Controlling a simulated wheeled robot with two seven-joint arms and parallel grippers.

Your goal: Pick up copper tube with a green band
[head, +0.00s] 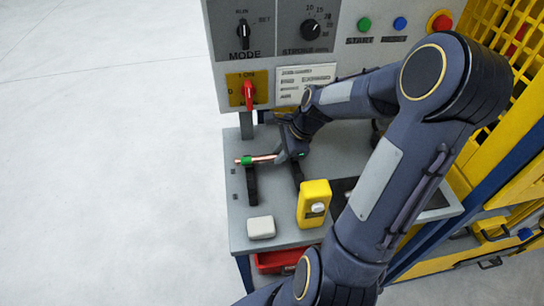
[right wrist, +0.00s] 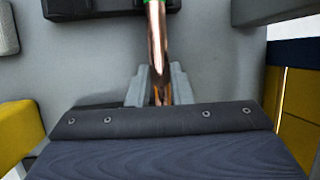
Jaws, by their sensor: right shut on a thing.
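The copper tube (head: 262,159) has a green band (head: 247,160) near its left end and lies roughly level above the grey worktable. Its left end is over a black stand (head: 251,186); I cannot tell whether it touches the stand. My right gripper (head: 283,157) is shut on the right part of the tube. In the right wrist view the tube (right wrist: 157,48) runs up from between the fingers, with the green band at the top edge. The tube's far right end is hidden by the gripper. My left gripper is not in view.
The grey worktable (head: 238,215) holds a yellow box (head: 313,204) and a white block (head: 261,228) in front. A control panel (head: 270,55) with a red switch (head: 248,95) rises behind. A yellow mesh guard (head: 515,40) stands at right. A red bin (head: 277,262) is below the table.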

